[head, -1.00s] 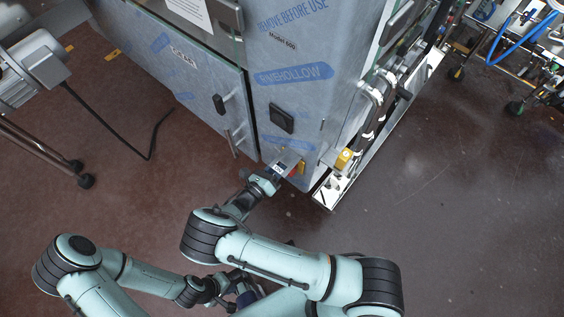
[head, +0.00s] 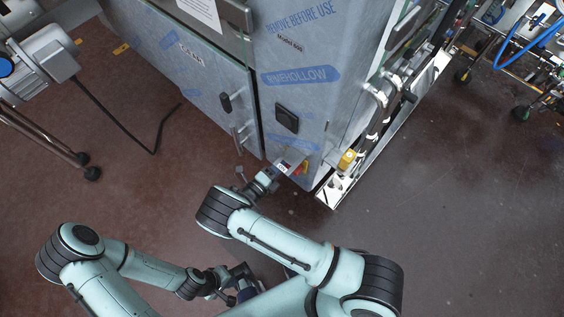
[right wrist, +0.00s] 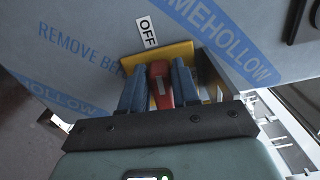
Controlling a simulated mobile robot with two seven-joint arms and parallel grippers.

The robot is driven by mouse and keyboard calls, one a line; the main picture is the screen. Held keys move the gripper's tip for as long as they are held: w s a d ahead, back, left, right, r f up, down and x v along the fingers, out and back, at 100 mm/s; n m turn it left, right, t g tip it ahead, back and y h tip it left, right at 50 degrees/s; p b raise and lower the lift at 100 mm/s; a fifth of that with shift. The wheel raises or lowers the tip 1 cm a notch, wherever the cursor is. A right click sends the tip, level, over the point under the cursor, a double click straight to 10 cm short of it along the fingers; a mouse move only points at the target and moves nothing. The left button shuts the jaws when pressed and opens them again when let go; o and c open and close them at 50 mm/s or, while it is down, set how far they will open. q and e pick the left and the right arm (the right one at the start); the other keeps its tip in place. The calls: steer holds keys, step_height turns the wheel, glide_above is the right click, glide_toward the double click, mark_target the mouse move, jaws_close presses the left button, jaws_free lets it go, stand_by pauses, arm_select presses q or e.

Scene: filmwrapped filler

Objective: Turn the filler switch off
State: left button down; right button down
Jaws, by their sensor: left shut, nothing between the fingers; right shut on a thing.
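The filler switch is a red handle (right wrist: 161,86) on a yellow plate (right wrist: 190,52), low on the film-wrapped cabinet. A white OFF label (right wrist: 147,32) sits just above the plate, slightly left of the handle's top in the right wrist view. My right gripper (right wrist: 159,78) has its blue fingers on both sides of the handle and is shut on it. In the head view the switch (head: 304,168) shows only small, partly hidden by my right gripper (head: 284,172). My left gripper (head: 243,283) is shut and empty, low in the view, away from the cabinet.
The filler cabinet (head: 290,60) has blue-printed film, a door handle and a black latch. A yellow box (head: 347,159) sits on its right side above a metal rail (head: 400,120). A motor unit (head: 40,65) with a cable stands left.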

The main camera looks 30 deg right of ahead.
steer(key=shift+f+n, duration=0.15)
steer(key=shift+n, duration=0.45)
steer(key=c, duration=0.9)
jaws_free()
steer(key=shift+a, duration=0.15)
steer(key=b+v, duration=0.1)
steer(key=v, duration=1.2)
steer(key=shift+a, duration=0.1)
